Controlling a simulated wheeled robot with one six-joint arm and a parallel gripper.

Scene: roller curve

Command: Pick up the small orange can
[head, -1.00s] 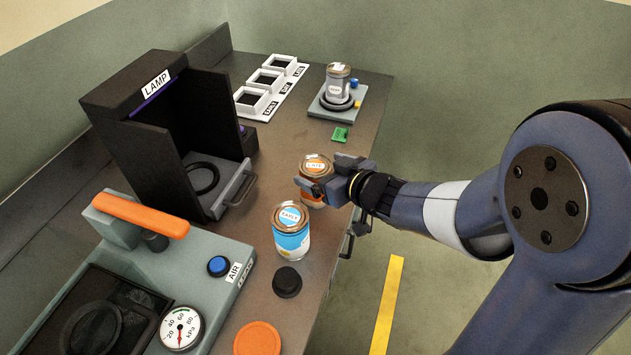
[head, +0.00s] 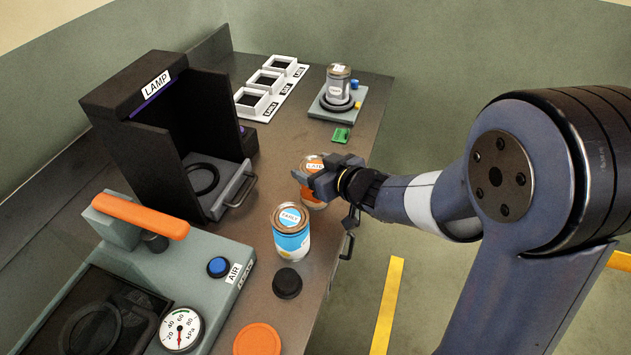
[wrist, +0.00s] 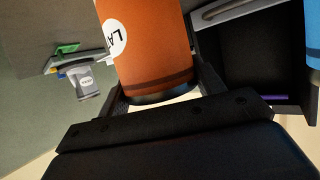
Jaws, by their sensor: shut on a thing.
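The small orange can (head: 311,203), with a white label reading "LATE" on its lid, stands at the bench's right edge. My gripper (head: 308,182) reaches it from the right and is shut around its upper part, hiding much of the near side. In the wrist view the orange can (wrist: 155,45) fills the space between the two fingers of my gripper (wrist: 163,93). I cannot tell whether its base is clear of the bench. A blue can (head: 291,238) with an "EARLY" label stands just in front of it, close to but apart from my gripper.
The black lamp box (head: 150,115) with its handled drawer (head: 236,180) stands left. A grey can (head: 338,85) sits on a pad behind, near a green piece (head: 341,135) and white trays (head: 270,80). The air unit (head: 215,285) and a black knob (head: 287,282) lie in front.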

